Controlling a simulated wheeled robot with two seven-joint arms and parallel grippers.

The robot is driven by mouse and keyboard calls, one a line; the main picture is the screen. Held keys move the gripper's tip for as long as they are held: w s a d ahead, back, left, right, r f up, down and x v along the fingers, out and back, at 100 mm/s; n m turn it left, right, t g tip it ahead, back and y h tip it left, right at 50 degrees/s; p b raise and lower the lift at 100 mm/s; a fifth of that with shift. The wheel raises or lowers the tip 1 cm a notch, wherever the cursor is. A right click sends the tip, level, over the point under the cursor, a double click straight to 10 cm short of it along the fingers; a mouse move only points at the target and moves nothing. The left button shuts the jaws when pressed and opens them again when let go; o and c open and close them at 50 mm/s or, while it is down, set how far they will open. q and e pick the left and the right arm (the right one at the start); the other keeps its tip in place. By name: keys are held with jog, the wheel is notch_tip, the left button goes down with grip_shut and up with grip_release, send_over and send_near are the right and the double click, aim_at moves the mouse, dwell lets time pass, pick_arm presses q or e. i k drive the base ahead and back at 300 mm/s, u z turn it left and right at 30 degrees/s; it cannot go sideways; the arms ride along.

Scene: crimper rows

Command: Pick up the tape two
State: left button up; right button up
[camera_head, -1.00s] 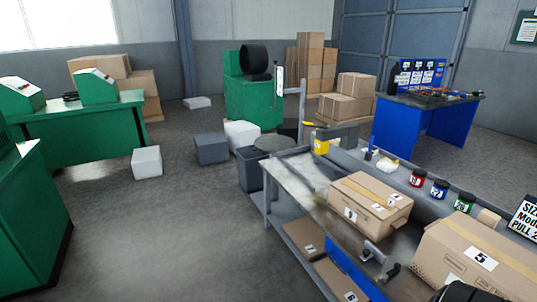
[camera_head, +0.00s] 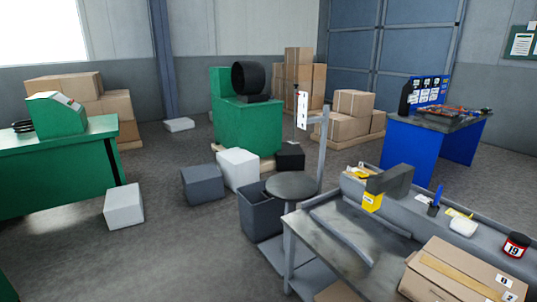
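I cannot make out a tape marked two in the head view. The grey workbench (camera_head: 330,245) stands at the lower right. On it are a closed cardboard box (camera_head: 455,272) with small number labels, a red jar with a black lid (camera_head: 515,245) marked 19, and a yellow container (camera_head: 372,201) by a dark grey block (camera_head: 391,180). Neither of my grippers is in view. The right part of the bench is cut off by the picture edge.
White (camera_head: 238,169) and grey (camera_head: 202,185) boxes lie on the floor. A blue table (camera_head: 430,140) stands behind. Floor is clear at lower middle-left.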

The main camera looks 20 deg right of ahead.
aim_at(496, 296)
jog(key=z, duration=1)
jog(key=i, duration=1.05)
jog(key=z, duration=1.1)
